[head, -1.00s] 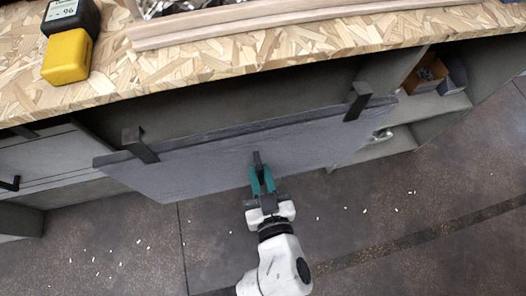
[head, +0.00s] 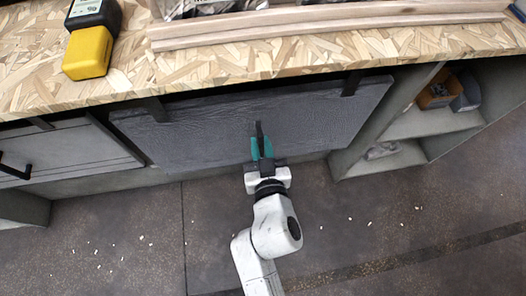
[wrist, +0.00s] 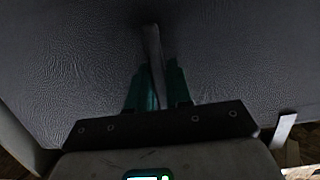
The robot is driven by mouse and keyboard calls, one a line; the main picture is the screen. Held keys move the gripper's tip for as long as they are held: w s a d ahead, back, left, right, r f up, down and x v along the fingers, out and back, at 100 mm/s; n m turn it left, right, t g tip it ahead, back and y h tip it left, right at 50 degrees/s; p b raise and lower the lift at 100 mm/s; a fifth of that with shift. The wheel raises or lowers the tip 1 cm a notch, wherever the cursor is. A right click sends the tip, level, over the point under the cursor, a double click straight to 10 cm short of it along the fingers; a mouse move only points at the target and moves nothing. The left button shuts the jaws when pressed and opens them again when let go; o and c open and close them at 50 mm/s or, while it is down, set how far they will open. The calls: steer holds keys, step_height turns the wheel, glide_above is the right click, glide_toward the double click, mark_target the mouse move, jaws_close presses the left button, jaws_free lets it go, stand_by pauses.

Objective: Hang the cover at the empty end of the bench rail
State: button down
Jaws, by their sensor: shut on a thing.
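The cover (head: 215,132) is a dark grey, grained flat panel with black hooks at its upper left (head: 155,110) and upper right (head: 350,83). It hangs in front of the bench's open front, close under the bench top. My gripper (head: 262,150), with teal fingers, is shut on the upright black handle (head: 259,130) in the middle of the cover. In the wrist view the cover (wrist: 80,60) fills most of the picture, with the handle (wrist: 153,50) between the fingers. The bench rail is hidden under the top, and I cannot tell whether the hooks touch it.
The chipboard bench top (head: 225,62) overhangs the cover. A yellow and black device (head: 88,50) and wooden strips (head: 330,22) lie on it. At left is another grey panel (head: 65,150) with a black handle. Shelves (head: 430,122) at right hold boxes.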

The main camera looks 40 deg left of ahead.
steer(key=b+x, duration=0.1)
steer(key=x, duration=0.1)
steer(key=f+b+x, duration=0.1)
steer(key=x, duration=0.2)
steer(key=shift+a+f, duration=0.1)
steer(key=shift+a, duration=0.05)
stand_by(0.3)
steer(key=c, duration=1)
jaws_free()
steer(key=shift+o, duration=0.2)
steer(key=shift+f, duration=0.15)
